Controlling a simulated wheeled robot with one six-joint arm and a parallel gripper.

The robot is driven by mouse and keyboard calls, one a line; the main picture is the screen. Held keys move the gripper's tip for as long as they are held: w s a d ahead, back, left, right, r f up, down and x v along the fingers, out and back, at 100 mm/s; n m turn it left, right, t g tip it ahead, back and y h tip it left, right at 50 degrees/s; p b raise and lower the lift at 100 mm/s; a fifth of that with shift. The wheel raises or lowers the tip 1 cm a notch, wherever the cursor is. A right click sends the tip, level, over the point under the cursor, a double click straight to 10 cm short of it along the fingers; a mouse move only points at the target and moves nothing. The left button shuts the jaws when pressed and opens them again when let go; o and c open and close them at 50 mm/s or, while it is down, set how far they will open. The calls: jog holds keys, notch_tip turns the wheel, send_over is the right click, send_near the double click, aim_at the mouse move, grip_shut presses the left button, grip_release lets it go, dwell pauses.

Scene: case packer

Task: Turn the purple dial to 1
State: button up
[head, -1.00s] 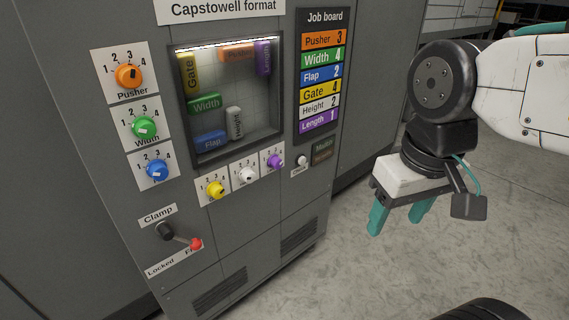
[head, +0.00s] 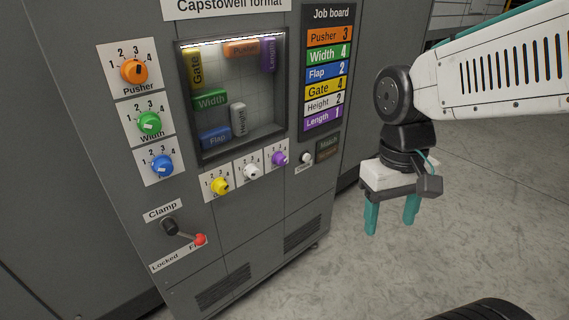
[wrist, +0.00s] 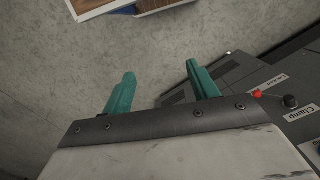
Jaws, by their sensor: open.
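The purple dial (head: 279,158) is on the front of the grey cabinet, at the right end of the lower row of dials. Its numbered plate is small, and I cannot tell exactly where its pointer stands. The job board (head: 326,66) has a purple Length row (head: 323,119) showing 1. My gripper (head: 391,222) is open and empty, pointing down over the floor to the right of the cabinet, well apart from the dial. In the wrist view, its two teal fingers (wrist: 163,88) are spread with nothing between them; the purple dial is not visible there.
Yellow (head: 220,186) and white (head: 251,171) dials sit left of the purple one. Orange, green and blue dials form a column further left. The clamp lever (head: 184,232) with a red knob is below. A small selector knob (head: 306,158) is to the right. Floor by the gripper is clear.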

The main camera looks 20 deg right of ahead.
jog(key=w+d+f+t+h, duration=0.1)
jog(key=w+d+f, duration=0.2)
jog(key=w+f, duration=0.55)
jog(key=w+d+f+t, duration=0.1)
jog(key=w+d+f, duration=0.2)
jog(key=w+f, duration=0.55)
jog(key=m+t+y, duration=0.2)
jog(key=t+y, duration=0.7)
jog(key=t, duration=0.7)
send_near(284, 162)
jog(key=w, duration=0.2)
jog(key=x, duration=0.3)
jog(key=a+x, duration=0.1)
jog(key=x, duration=0.3)
jog(key=shift+r, duration=0.15)
jog(key=c, duration=1)
